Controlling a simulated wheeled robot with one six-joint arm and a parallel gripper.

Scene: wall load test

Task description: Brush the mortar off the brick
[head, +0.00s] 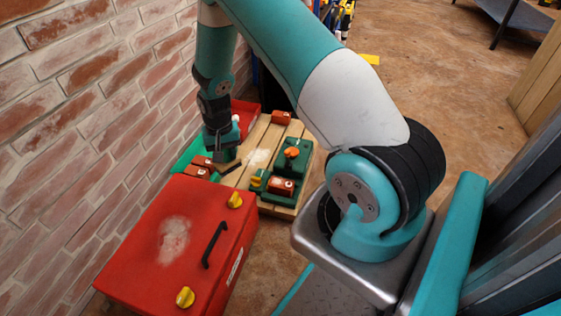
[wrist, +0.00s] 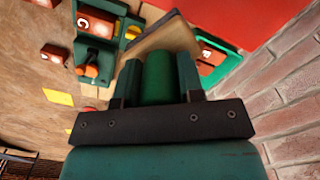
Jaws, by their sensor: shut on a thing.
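My gripper (head: 226,156) points down over the left part of a low wooden bench. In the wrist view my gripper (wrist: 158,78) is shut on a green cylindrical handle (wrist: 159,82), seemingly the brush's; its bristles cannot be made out. A red-brown brick marked C (wrist: 97,22) sits in a green clamp fixture; in the head view this brick (head: 281,187) is right of my gripper, apart from it. Other red-brown bricks (head: 201,161) lie in a green tray close beside my gripper, and one more brick (head: 281,117) is at the bench's far end. Which brick bears mortar cannot be told.
The wooden bench (head: 255,136) has a pale powdery patch in its middle. A red case (head: 145,255) with yellow latches and a black handle stands in front. A brick wall (head: 70,120) runs along the left. The brown floor (head: 440,70) is open at the far right.

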